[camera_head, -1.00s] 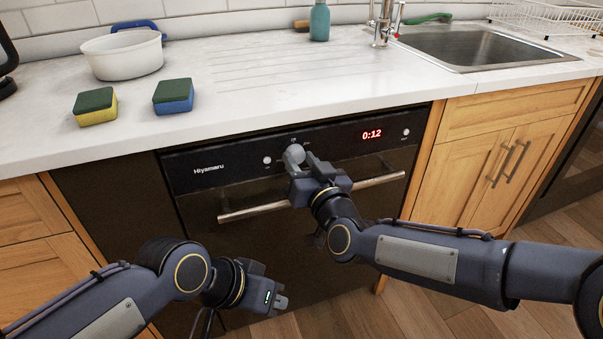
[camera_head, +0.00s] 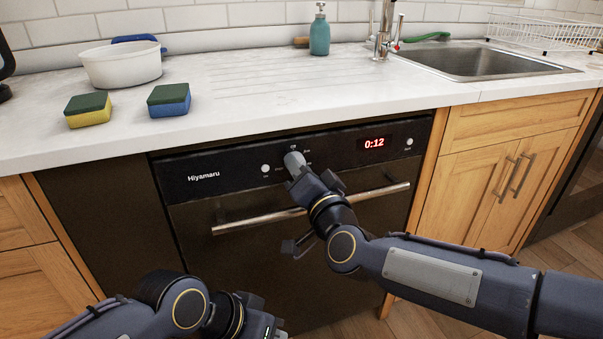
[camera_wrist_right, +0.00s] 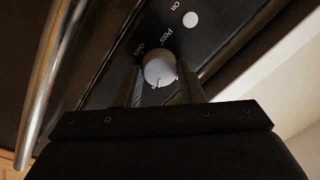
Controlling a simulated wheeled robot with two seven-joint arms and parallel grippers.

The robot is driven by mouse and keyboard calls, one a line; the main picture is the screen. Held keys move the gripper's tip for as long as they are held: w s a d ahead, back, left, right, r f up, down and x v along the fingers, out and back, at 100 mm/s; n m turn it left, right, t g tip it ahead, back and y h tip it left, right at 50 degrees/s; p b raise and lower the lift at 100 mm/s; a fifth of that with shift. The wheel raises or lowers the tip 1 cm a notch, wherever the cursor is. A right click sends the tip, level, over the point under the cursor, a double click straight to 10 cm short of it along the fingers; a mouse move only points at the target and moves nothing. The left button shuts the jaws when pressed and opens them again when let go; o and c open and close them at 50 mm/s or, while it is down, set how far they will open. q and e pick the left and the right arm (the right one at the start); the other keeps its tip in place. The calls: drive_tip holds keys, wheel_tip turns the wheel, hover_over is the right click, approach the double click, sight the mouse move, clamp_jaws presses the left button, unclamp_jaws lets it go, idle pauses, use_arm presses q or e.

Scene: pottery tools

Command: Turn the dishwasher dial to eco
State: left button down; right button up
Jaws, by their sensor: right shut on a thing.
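The dishwasher's dial (camera_head: 294,160) is a grey-white round knob on the black control panel, left of the red 0:12 display (camera_head: 374,143). My right gripper (camera_head: 299,170) is at the dial. In the right wrist view the dial (camera_wrist_right: 159,68) sits between the two fingers of the right gripper (camera_wrist_right: 162,80), which are shut on its sides. Small labels ring the dial; "Pots" reads in the wrist view, the others are too small or covered to tell. My left gripper (camera_head: 268,325) is low at the bottom edge, away from the dishwasher panel, its fingers partly cut off.
The dishwasher's metal bar handle (camera_head: 250,220) runs below the panel, behind my right gripper. A white On button (camera_wrist_right: 190,19) is near the dial. Two sponges (camera_head: 88,110) (camera_head: 169,100) and a white bowl (camera_head: 122,66) stand on the counter, clear of my arms.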

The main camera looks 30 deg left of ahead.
drive_tip(key=shift+f, duration=0.1)
drive_tip(key=o, duration=1)
drive_tip(key=p+v, duration=0.1)
drive_tip(key=v, duration=0.6)
drive_tip(key=shift+s+d, duration=0.3)
